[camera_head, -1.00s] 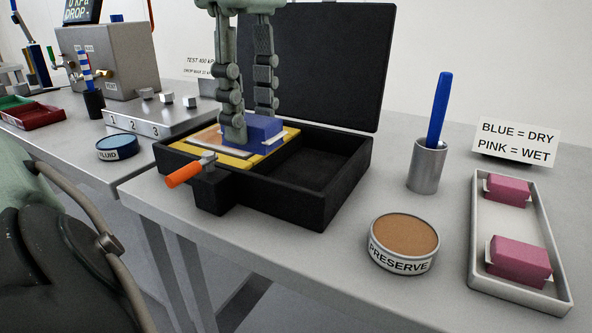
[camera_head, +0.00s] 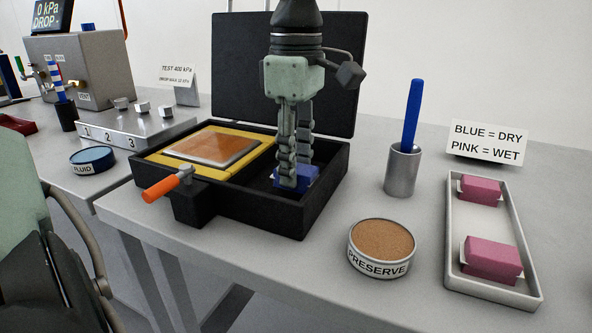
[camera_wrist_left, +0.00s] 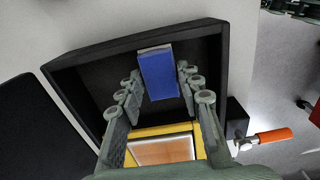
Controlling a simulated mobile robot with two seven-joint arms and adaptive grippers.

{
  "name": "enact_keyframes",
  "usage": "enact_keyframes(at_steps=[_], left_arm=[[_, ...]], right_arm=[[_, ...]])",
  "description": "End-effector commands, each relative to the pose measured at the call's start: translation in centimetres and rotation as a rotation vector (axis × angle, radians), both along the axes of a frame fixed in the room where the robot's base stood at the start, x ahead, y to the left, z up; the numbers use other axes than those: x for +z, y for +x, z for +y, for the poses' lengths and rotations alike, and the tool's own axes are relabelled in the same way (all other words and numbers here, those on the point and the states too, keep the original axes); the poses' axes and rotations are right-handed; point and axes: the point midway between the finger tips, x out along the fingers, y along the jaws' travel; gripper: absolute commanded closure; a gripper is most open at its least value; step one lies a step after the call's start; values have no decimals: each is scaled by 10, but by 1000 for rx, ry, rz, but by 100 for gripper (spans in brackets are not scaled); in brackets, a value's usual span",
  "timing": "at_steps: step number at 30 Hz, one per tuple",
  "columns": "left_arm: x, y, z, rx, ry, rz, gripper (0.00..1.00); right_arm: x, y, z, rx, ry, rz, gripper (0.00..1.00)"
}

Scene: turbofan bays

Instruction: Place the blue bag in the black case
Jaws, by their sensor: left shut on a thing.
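The black case (camera_head: 262,214) stands open on the bench with its lid (camera_head: 235,75) raised at the back. My left gripper (camera_head: 292,182) points down into the case's right, empty-floored compartment and is shut on the blue bag (camera_head: 312,177). The fingers partly hide the bag in the head view. In the left wrist view the blue bag (camera_wrist_left: 158,76) sits between the two fingers of my left gripper (camera_wrist_left: 160,82), inside the case walls. I cannot tell whether the bag touches the floor. My right gripper is not in view.
A yellow-framed panel with an orange window (camera_head: 214,146) fills the case's left side. An orange-handled valve (camera_head: 167,187) sticks out in front. A PRESERVE tin (camera_head: 381,250), a metal cup (camera_head: 402,172) with a blue stick and a tray (camera_head: 492,284) of pink bags stand to the right.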

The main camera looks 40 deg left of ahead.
Motion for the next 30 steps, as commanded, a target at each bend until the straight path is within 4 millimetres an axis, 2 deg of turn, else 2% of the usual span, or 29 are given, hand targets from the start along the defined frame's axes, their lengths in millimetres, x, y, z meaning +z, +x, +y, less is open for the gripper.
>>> enact_keyframes(at_steps=[1,4,17,18,21,23,30], left_arm=[[-9,-1,0,0,-1,4,93],[-19,0,0,-1,-1,2,93],[-24,0,0,0,-1,0,93],[-23,0,0,0,-1,0,62],[-23,0,0,0,-1,1,50],[-23,0,0,0,-1,1,44],[-23,0,0,0,-1,1,44]], right_arm=[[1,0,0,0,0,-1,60],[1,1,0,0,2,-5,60],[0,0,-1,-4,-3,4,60],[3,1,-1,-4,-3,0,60],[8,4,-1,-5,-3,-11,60],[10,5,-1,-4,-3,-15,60],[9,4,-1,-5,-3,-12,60]])
